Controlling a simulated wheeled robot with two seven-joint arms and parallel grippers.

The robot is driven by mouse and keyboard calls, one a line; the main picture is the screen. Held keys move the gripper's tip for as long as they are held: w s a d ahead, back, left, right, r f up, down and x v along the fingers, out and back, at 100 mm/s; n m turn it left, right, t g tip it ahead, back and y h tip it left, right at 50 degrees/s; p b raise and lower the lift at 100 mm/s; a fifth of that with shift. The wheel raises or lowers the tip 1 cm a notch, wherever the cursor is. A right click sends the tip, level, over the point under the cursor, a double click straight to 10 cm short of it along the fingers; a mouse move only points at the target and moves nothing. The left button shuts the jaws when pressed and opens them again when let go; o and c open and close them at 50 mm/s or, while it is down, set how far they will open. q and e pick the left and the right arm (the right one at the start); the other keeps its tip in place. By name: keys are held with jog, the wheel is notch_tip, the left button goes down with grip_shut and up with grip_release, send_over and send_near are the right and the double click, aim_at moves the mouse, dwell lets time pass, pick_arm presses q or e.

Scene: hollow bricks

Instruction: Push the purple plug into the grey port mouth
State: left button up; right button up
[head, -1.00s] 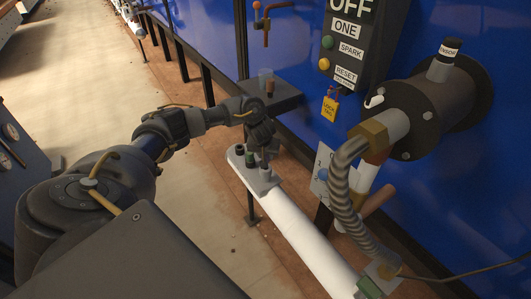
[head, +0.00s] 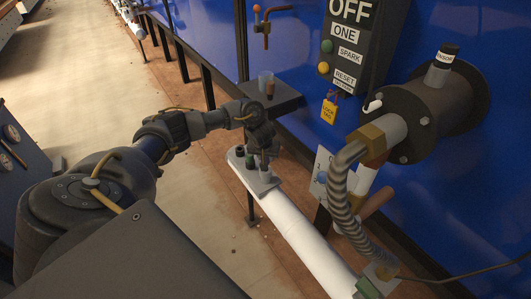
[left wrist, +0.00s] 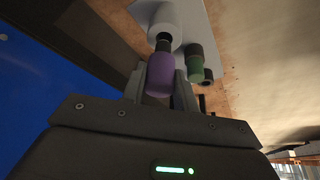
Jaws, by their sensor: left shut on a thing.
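The purple plug (left wrist: 160,75) is between the two fingers of my left gripper (left wrist: 160,92) in the left wrist view, and the gripper is shut on it. Its dark tip points at the pale grey port mouth (left wrist: 166,18) and overlaps its near edge in the picture. I cannot tell whether the tip is inside or just in front. In the head view my left gripper (head: 265,160) is low over the grey plate (head: 262,184) at the end of the white pipe. The plug is too small to make out there. My right gripper is not in view.
A green cap (left wrist: 195,67) and a dark cap stand beside the plug on the plate. A ribbed hose (head: 340,200) and a blue wall stand on the right.

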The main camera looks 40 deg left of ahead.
pick_arm(q)
jog(key=shift+f+b, duration=0.65)
jog(key=shift+f, duration=1.35)
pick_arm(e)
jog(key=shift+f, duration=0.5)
pick_arm(q)
jog(key=o, duration=1)
jog(key=shift+o, duration=0.2)
jog(key=p+v, duration=0.4)
jog(key=v, duration=0.6)
jog(key=shift+s+r, duration=0.15)
jog(key=shift+r, duration=0.25)
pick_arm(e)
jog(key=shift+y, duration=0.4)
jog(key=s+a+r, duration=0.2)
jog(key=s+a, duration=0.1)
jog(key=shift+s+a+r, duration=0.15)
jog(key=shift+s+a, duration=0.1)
